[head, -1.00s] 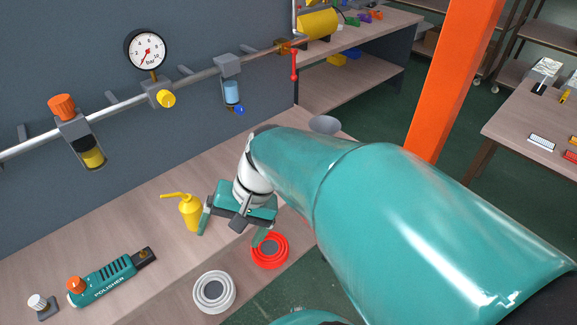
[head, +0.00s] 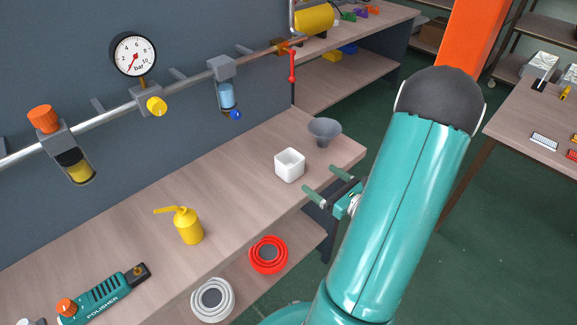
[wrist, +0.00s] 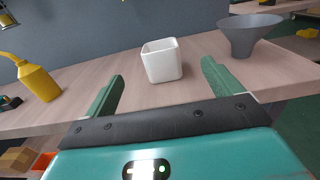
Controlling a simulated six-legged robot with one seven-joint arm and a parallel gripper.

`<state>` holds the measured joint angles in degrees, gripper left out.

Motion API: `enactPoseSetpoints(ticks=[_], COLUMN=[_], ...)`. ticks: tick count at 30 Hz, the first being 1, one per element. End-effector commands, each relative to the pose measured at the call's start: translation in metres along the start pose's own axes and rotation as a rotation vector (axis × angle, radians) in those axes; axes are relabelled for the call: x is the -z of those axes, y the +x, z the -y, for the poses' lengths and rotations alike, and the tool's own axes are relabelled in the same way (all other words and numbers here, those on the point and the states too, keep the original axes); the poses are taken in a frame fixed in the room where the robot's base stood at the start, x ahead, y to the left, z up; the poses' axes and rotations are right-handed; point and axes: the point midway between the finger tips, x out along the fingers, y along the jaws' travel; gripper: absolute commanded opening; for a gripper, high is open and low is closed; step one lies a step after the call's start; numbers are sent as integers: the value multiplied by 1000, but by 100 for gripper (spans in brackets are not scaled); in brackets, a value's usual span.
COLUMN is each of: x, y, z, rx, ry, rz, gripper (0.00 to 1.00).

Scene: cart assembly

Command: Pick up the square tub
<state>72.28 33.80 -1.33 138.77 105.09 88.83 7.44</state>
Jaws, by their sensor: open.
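The square tub is a small white open-topped tub (head: 289,166) standing upright on the wooden bench, near its right end. It also shows in the wrist view (wrist: 161,61), ahead of my gripper and roughly between the lines of the two fingers. My gripper (head: 322,181) is open and empty, just off the front edge of the bench, to the right of and nearer than the tub. Its two green fingers point toward the tub and do not touch it. In the wrist view a gap shows between the fingertips (wrist: 161,73) and the tub.
A grey funnel-like cup (head: 324,131) stands right of the tub, close by. A yellow oil can (head: 187,225) stands to the left, with a polisher (head: 105,297) farther left. Red (head: 268,255) and grey (head: 213,299) round items lie on a lower shelf. A pipe (head: 190,85) runs along the wall.

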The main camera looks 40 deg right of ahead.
Motion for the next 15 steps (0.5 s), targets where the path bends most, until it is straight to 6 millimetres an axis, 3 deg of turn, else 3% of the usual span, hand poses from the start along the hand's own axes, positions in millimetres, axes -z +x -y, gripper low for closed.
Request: enactPoseSetpoints(ticks=[10,15], x=[0,0], y=[64,85], z=[1,2], rx=[-4,-2], ry=[-2,-1], rz=[1,0], gripper=[91,91])
